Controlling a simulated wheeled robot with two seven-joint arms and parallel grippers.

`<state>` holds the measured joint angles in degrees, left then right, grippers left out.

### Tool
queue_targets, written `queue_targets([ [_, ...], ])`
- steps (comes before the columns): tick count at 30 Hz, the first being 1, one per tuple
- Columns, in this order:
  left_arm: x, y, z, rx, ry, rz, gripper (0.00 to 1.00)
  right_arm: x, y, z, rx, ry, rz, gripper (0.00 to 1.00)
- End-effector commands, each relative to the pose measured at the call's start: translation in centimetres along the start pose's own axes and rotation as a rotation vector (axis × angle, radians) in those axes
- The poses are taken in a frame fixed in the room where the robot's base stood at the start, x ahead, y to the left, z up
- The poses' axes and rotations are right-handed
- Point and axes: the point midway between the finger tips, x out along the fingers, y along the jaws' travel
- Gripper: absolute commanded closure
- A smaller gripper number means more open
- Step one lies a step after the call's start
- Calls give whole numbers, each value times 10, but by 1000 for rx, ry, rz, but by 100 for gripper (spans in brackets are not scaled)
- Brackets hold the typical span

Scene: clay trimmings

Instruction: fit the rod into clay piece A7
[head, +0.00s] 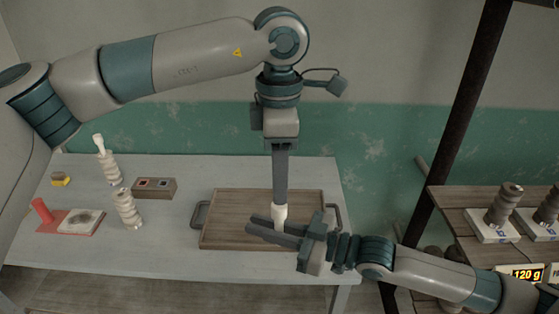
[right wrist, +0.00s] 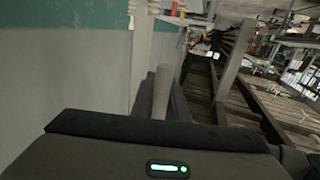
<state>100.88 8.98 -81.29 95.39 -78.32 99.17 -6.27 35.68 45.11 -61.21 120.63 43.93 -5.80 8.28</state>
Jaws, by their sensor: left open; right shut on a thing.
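A pale, tapered rod (head: 280,214) stands roughly upright over the wooden tray. My right gripper (head: 262,229) is shut on it, and the rod also sticks up between the fingers in the right wrist view (right wrist: 162,92). My left gripper (head: 280,200) points down from directly above, open, its fingertips at the rod's upper end; I cannot tell if they touch. Two ribbed, pale clay pieces stand on the table's left: one at the back (head: 110,168) with a white knobbed stick in its top, one nearer (head: 127,208). No A7 label is readable.
The wooden tray (head: 225,232) with dark handles lies under both grippers. A brown block (head: 153,188) with two small square panels, a red mat (head: 48,222) with a red cylinder, and a yellow item (head: 60,179) are left. A shelf (head: 460,200) with ribbed pieces stands right.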

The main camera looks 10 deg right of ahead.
Motion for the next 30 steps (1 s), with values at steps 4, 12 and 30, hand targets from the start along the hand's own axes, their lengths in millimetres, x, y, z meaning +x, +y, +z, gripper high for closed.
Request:
queue_targets([
  [4, 25, 0, 0, 1, 1, -3, 54, 0, 0, 0, 0, 0, 0, 100],
  [12, 63, 0, 0, 0, 0, -1, 54, 0, 0, 0, 0, 0, 0, 100],
  [30, 78, 0, 0, 0, 0, 0, 66, 0, 0, 0, 0, 0, 0, 100],
])
